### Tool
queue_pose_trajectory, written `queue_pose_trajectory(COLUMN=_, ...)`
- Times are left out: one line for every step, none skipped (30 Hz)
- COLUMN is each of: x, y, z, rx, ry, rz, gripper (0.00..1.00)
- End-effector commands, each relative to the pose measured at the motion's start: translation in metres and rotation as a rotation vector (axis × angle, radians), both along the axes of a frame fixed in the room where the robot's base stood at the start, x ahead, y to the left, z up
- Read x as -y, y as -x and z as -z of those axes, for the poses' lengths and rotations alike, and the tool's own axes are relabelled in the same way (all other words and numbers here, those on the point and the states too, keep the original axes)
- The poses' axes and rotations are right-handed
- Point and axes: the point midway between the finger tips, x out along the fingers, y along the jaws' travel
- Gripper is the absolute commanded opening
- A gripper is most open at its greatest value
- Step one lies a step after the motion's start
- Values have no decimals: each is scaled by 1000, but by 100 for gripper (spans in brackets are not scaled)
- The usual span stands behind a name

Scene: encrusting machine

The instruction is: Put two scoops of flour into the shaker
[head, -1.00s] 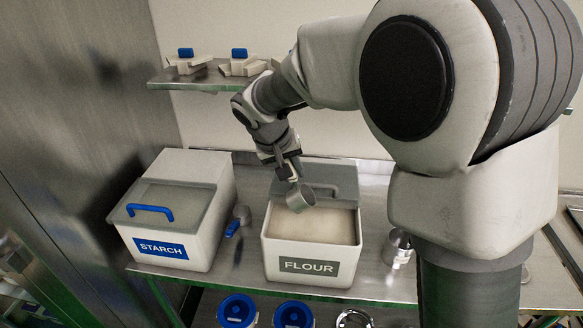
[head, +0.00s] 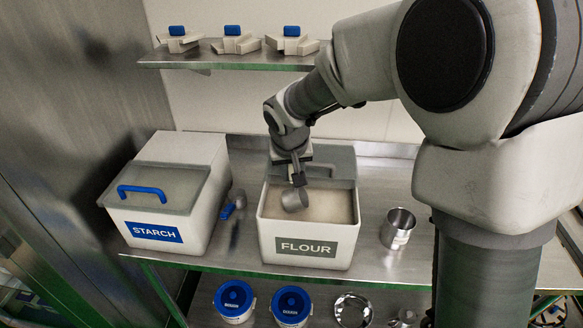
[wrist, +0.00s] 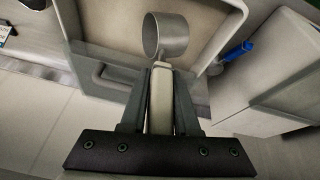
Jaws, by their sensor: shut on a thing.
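The flour bin (head: 306,248) stands open on the steel counter, its lid raised at the back. Pale flour (head: 330,206) fills it to a level below the rim. My gripper (head: 298,176) is over the bin, pointing down, shut on the handle of a metal scoop (head: 295,200). The scoop's cup is tilted at the flour surface; I cannot tell whether it touches or holds flour. The wrist view shows the scoop cup (wrist: 166,36) beyond the fingers (wrist: 160,95). The shaker (head: 398,228), an upright metal cup, stands right of the bin.
A lidded starch bin (head: 153,232) stands at the left, with a blue-handled scoop (head: 232,205) between the bins. An upper shelf (head: 215,55) spans behind. Blue-lidded tubs (head: 234,299) and a metal bowl (head: 352,309) sit below the counter. The counter around the shaker is clear.

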Motion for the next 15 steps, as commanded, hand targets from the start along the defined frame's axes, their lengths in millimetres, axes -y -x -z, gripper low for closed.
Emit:
queue_pose_trajectory(x=2, y=0, z=4, rx=0, ry=-10, rz=2, gripper=0)
queue_pose_trajectory(x=2, y=0, z=6, rx=1, ry=-17, rz=3, gripper=0)
queue_pose_trajectory(x=3, y=0, z=9, rx=1, ry=-25, rz=4, gripper=0)
queue_pose_trajectory(x=3, y=0, z=11, rx=2, ry=-32, rz=4, gripper=0)
queue_pose_trajectory(x=3, y=0, z=12, rx=2, ry=-38, rz=3, gripper=0)
queue_pose_trajectory(x=4, y=0, z=15, rx=1, ry=-46, rz=2, gripper=0)
queue_pose_trajectory(x=5, y=0, z=17, rx=1, ry=-53, rz=2, gripper=0)
queue_pose_trajectory(x=5, y=0, z=19, rx=1, ry=-61, rz=2, gripper=0)
queue_pose_trajectory(x=5, y=0, z=22, rx=1, ry=-69, rz=2, gripper=0)
queue_pose_trajectory(x=5, y=0, z=24, rx=1, ry=-76, rz=1, gripper=0)
queue_pose_trajectory(x=6, y=0, z=26, rx=2, ry=-82, rz=2, gripper=0)
queue_pose_trajectory(x=7, y=0, z=29, rx=2, ry=-90, rz=2, gripper=0)
queue_pose_trajectory(x=7, y=0, z=31, rx=2, ry=-97, rz=2, gripper=0)
queue_pose_trajectory(x=7, y=0, z=33, rx=1, ry=-103, rz=3, gripper=0)
queue_pose_trajectory(x=8, y=0, z=36, rx=3, ry=-113, rz=4, gripper=0)
